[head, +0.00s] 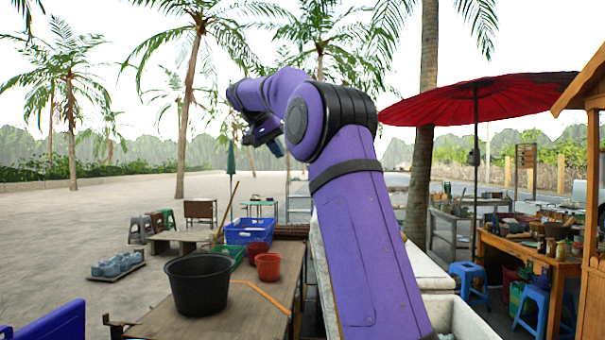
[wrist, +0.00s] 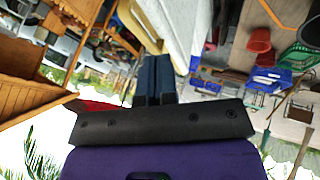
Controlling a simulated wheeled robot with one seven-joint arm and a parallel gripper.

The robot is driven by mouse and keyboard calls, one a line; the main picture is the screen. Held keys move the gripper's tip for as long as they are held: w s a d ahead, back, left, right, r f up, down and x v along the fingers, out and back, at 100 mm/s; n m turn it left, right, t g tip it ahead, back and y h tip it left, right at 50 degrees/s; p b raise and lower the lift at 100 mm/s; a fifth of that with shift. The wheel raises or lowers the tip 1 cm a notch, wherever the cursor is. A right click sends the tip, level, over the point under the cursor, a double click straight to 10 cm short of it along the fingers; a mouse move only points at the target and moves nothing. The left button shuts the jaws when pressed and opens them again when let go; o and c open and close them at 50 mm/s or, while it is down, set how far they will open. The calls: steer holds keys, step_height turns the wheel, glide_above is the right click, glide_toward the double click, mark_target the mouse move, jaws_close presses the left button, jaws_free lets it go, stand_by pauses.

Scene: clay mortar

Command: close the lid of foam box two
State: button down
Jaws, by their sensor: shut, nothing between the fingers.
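My purple arm reaches up and forward in the head view, with my gripper (head: 275,147) high in the air above the ground. In the wrist view my gripper's two dark blue fingers (wrist: 154,60) are side by side, shut and empty. White foam boxes show partly behind my arm in the head view: one white edge (head: 322,275) to its left, a pale top (head: 425,268) to its right, and a white box (head: 468,322) at the bottom edge. A white surface (wrist: 180,25) shows beyond the fingertips in the wrist view. I cannot tell which is foam box two or see its lid clearly.
A wooden table (head: 265,312) on the left holds a black bucket (head: 197,285), red pots (head: 268,266) and a blue crate (head: 248,231). A red umbrella (head: 475,98) and a wooden stall (head: 540,262) with blue stools (head: 468,276) stand right. Open ground lies left.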

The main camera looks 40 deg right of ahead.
steer(key=s+d+f, duration=0.4)
steer(key=d+f, duration=0.4)
steer(key=shift+d, duration=0.2)
steer(key=shift+s, duration=0.15)
